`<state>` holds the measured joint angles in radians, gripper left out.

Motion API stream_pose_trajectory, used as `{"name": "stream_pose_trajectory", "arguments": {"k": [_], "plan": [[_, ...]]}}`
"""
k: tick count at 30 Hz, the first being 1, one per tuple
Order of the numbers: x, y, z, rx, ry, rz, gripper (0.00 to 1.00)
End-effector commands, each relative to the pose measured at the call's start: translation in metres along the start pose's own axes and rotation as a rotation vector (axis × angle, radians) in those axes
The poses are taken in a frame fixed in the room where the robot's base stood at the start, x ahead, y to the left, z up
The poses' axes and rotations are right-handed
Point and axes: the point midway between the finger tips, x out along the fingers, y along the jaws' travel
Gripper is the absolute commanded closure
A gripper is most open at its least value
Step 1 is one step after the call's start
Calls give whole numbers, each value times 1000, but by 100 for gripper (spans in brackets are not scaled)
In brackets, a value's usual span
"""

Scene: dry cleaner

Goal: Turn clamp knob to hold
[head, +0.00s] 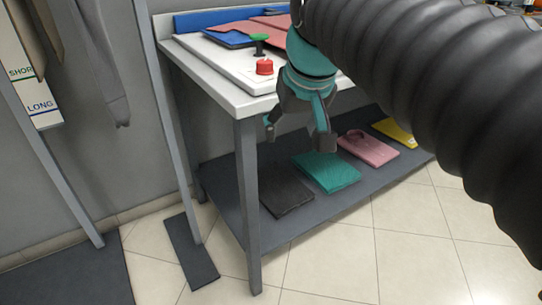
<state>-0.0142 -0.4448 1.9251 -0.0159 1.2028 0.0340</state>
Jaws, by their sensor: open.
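A red round knob (264,67) stands on the white board on top of the table, near its front left corner. Just behind it is a green-topped knob or handle (259,40) on a dark stem. I cannot tell which of the two is the clamp knob, and no hold mark is readable. My gripper (297,133) is open and empty, fingers pointing down. In the picture it is right of and below the red knob, overlapping the table's front edge. The gripper and my dark arm hide the table's right part.
The white table (215,92) has pink and blue flat pieces at its back. Its lower shelf (230,197) carries black, green, pink and yellow flat pieces. A grey leg and post stand at left, beside a SHORT/LONG sign (40,103). The tiled floor in front is clear.

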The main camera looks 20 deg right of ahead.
Motion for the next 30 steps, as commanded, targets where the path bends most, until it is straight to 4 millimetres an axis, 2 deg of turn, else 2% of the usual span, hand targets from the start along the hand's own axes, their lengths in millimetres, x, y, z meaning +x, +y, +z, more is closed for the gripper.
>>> {"name": "stream_pose_trajectory", "arguments": {"k": [6, 18, 24, 30], "plan": [[19, 1, 34, -4, 6, -2, 33], [52, 1, 89, -10, 19, -5, 33], [63, 1, 105, -11, 23, -6, 33], [67, 2, 111, -12, 23, -7, 33]]}}
